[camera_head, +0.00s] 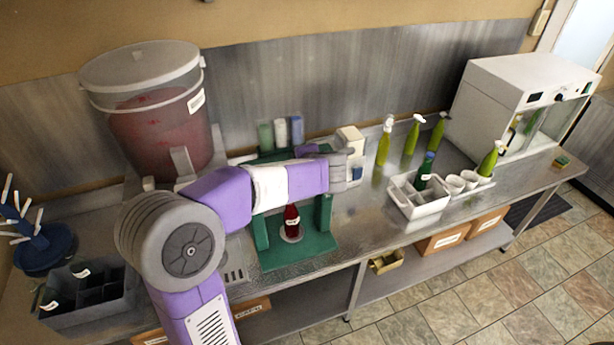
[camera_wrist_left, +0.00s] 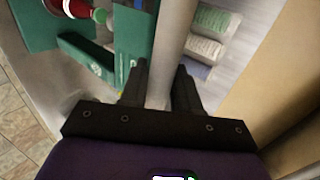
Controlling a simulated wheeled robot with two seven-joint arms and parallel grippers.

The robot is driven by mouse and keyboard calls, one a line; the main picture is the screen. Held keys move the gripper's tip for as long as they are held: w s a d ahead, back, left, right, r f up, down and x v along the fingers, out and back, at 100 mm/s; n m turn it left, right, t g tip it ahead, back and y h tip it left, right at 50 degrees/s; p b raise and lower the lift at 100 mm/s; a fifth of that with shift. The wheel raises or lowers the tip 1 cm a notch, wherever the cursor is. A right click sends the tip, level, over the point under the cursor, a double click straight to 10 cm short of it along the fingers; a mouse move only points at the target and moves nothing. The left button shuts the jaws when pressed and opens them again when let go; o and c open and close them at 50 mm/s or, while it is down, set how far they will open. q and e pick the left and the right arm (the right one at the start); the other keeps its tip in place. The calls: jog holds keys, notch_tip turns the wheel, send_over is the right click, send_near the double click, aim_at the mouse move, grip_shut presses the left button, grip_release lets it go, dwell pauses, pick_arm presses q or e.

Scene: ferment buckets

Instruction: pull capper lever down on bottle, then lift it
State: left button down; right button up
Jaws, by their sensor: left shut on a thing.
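The green capper (camera_head: 296,252) stands on the metal counter, and its frame also shows in the left wrist view (camera_wrist_left: 135,40). A dark red bottle (camera_head: 291,217) stands upright on its base between the posts; in the left wrist view part of the bottle (camera_wrist_left: 72,8) shows at the top left. My left gripper (camera_wrist_left: 160,85) is shut on the grey capper lever (camera_wrist_left: 172,40), which runs between its two black fingers. In the head view my left arm crosses in front of the capper's top and hides the lever. My right gripper is not in view.
A large bucket of red liquid (camera_head: 158,135) stands at the left. A white bottle tray (camera_head: 420,207), cups (camera_head: 455,184) and green bottles (camera_head: 384,146) stand at the right. A grey crate (camera_head: 90,300) is at the front left. Small containers (camera_head: 281,132) stand behind the capper.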

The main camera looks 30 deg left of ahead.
pick_arm(q)
jog(key=w+a+r, duration=0.3)
jog(key=a, duration=0.1)
jog(key=shift+a, duration=0.2)
jog(key=shift+r, duration=0.15)
dwell(0.4)
jog(key=c, duration=1.1)
grip_release()
jog(key=shift+c, duration=0.2)
jog(key=shift+o, duration=1)
jog(key=shift+w+a, duration=0.1)
jog(key=b+v, duration=0.1)
jog(key=v, duration=0.6)
jog(key=shift+d, duration=0.2)
